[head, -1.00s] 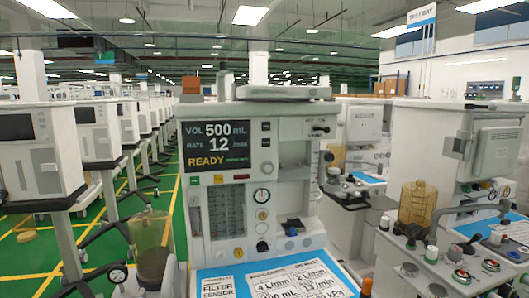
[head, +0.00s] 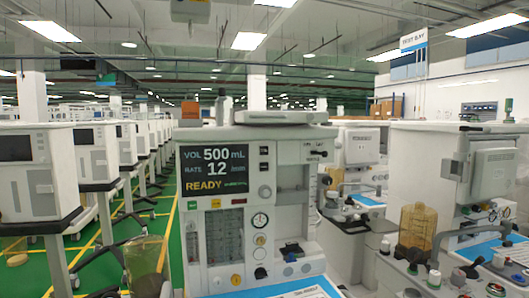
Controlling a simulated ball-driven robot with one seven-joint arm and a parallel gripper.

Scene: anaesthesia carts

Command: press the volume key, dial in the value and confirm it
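The anaesthesia machine (head: 290,180) stands in the middle of the head view, upright and facing me. Its dark screen (head: 212,189) reads VOL 500 mL, RATE 12 /min and READY in yellow, with small green text beside it. Two small dark keys, an upper one (head: 264,151) and a lower one (head: 264,167), sit right of the screen; their labels are too small to read. A pale round knob (head: 265,191) is below them. My gripper is not recognisable in view, and nothing touches the keys or knob.
A blue work surface (head: 270,290) with a partly cut-off white card juts out below the machine. A neighbouring machine with an amber canister (head: 417,228) stands at right. A row of carts (head: 92,155) lines the left, with green floor between.

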